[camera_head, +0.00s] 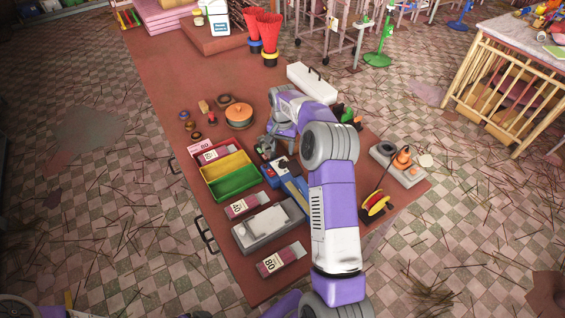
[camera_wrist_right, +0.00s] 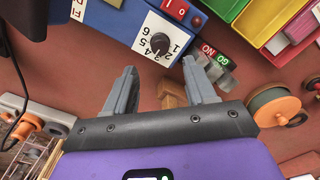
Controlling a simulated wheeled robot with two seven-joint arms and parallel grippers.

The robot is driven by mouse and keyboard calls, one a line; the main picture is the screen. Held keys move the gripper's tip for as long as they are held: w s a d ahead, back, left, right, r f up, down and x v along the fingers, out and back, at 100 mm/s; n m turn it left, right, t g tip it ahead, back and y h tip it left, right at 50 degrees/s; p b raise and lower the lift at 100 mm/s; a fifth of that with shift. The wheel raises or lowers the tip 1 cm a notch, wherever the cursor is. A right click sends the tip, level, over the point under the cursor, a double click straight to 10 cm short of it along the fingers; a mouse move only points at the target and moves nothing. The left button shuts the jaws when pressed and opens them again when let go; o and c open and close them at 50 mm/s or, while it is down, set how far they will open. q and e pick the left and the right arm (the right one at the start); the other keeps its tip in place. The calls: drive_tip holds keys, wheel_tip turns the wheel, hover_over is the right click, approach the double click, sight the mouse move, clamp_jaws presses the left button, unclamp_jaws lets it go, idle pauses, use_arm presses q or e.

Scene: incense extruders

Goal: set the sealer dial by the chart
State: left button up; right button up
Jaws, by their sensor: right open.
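The sealer (camera_head: 290,183) is a blue box with a white panel, partly hidden by my right arm in the head view. In the right wrist view, its black round dial (camera_wrist_right: 158,43) sits on a white plate (camera_wrist_right: 142,30) printed with numbers, 1 to 6 among them. I cannot tell which number the dial points at. My right gripper (camera_wrist_right: 158,66) is open, its fingertips just short of the dial and apart from it. In the head view the right gripper (camera_head: 272,142) is over the table beside the sealer. I cannot make out a chart. My left gripper is not in view.
A yellow and green tray (camera_head: 232,184), numbered pink packs (camera_head: 282,260) and a grey box (camera_head: 262,232) lie near the sealer. In the wrist view, a small wooden block (camera_wrist_right: 172,94) shows between the fingers, and a GO/NO gauge (camera_wrist_right: 217,66) lies right of them.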

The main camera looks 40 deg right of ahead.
sight(282, 161)
wheel_tip(282, 161, down, 7)
drive_tip(key=shift+f, duration=0.1)
drive_tip(key=shift+c, duration=0.3)
